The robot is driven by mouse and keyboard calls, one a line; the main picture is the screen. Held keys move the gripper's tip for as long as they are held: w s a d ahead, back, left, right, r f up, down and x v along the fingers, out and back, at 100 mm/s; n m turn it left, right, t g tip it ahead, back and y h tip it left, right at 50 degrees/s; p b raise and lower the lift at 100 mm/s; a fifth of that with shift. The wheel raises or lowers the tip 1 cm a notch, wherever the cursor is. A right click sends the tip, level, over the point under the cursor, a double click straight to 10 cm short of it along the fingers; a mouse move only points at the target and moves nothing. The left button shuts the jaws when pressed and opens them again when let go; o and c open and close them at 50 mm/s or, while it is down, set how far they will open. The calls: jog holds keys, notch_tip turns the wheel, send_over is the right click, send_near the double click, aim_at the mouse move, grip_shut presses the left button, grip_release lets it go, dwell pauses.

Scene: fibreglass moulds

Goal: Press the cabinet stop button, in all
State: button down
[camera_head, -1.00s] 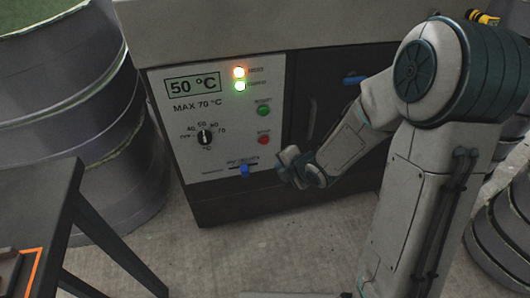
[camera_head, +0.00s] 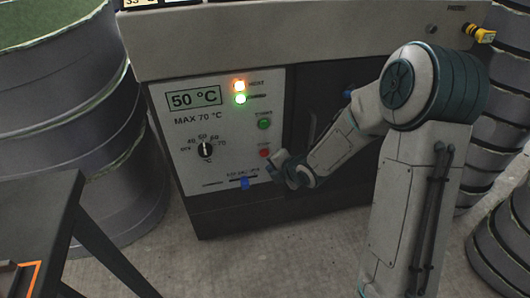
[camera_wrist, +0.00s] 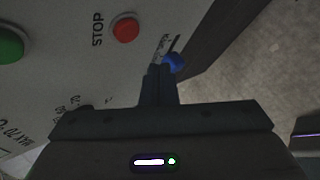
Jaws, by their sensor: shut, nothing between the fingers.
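The red stop button (camera_head: 264,153) is on the white front panel of the cabinet (camera_head: 215,125), below the green button. In the wrist view the red button (camera_wrist: 126,29) sits beside the word STOP. My gripper (camera_head: 272,162) is shut and empty, close to the panel, just below and right of the red button. In the wrist view my fingertips (camera_wrist: 161,70) are together, below and right of the red button and apart from it, close to the blue slider knob (camera_wrist: 173,62). Whether the fingertips touch the panel I cannot tell.
The panel also has a green button (camera_head: 264,124), a black dial (camera_head: 205,150), the display (camera_head: 194,98) and two lit lamps, orange and green. A dark table (camera_head: 50,215) is at the lower left. Concrete floor is clear in front.

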aim_at(263, 157)
jog(key=shift+w+a, duration=0.3)
jog(key=shift+w, duration=0.6)
jog(key=shift+w+a, duration=0.25)
jog(key=shift+w, duration=0.6)
jog(key=shift+w, duration=0.1)
dwell(0.6)
jog(key=shift+w+a, duration=0.1)
jog(key=shift+w, duration=0.2)
jog(key=shift+w+a, duration=0.1)
jog(key=shift+w, duration=0.3)
dwell(0.6)
dwell(0.3)
jog(key=shift+s+d+b, duration=0.25)
jog(key=shift+s+b, duration=0.25)
jog(key=shift+s, duration=0.35)
jog(key=s, duration=0.2)
jog(key=s+d+b, duration=0.1)
jog(key=s, duration=0.1)
jog(key=shift+s+d+b, duration=0.2)
jog(key=shift+s+b, duration=0.1)
jog(key=shift+s, duration=0.1)
